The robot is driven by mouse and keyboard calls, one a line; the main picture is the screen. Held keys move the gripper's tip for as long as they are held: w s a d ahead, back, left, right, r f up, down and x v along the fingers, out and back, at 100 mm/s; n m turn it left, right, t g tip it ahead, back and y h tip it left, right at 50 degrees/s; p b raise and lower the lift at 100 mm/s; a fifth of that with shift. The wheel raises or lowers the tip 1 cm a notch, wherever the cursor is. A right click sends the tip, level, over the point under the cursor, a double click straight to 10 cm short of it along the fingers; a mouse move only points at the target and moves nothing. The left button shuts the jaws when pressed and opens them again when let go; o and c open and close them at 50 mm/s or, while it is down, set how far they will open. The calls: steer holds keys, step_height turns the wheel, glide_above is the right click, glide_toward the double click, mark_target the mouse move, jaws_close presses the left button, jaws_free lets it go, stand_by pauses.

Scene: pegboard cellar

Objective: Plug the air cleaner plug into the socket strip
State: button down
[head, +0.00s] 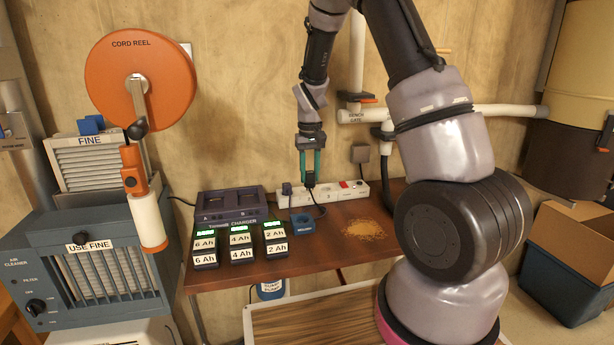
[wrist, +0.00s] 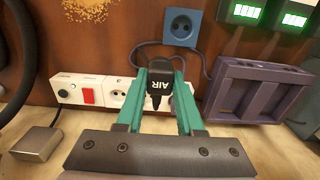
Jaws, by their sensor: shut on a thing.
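The white socket strip (head: 342,191) lies along the back of the brown bench against the wall. In the wrist view the strip (wrist: 68,91) shows a red switch and round sockets. My gripper (head: 310,181) points down at the strip, its teal fingers shut on the black air cleaner plug (wrist: 158,78), which is marked AIR. The plug (head: 309,184) is over the left half of the strip; its pins are hidden, so I cannot tell whether they are in a socket. A dark cord curves from it. The blue-grey air cleaner (head: 92,262) stands at left.
Another dark plug (head: 286,188) is at the strip's left end. A purple charger (head: 231,205) with labelled batteries stands left of the strip. A blue socket block (head: 302,223) sits in front. Sawdust (head: 364,230) lies on the bench's right, otherwise bare there.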

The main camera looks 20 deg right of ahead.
steer(key=w+d+f, duration=0.1)
steer(key=w+d, duration=0.8)
steer(key=w, duration=0.2)
steer(key=shift+w+f, duration=0.15)
steer(key=shift+w, duration=0.1)
stand_by(0.9)
steer(key=shift+f, duration=0.15)
steer(key=shift+f, duration=1.35)
steer(key=shift+f, duration=1.5)
stand_by(2.8)
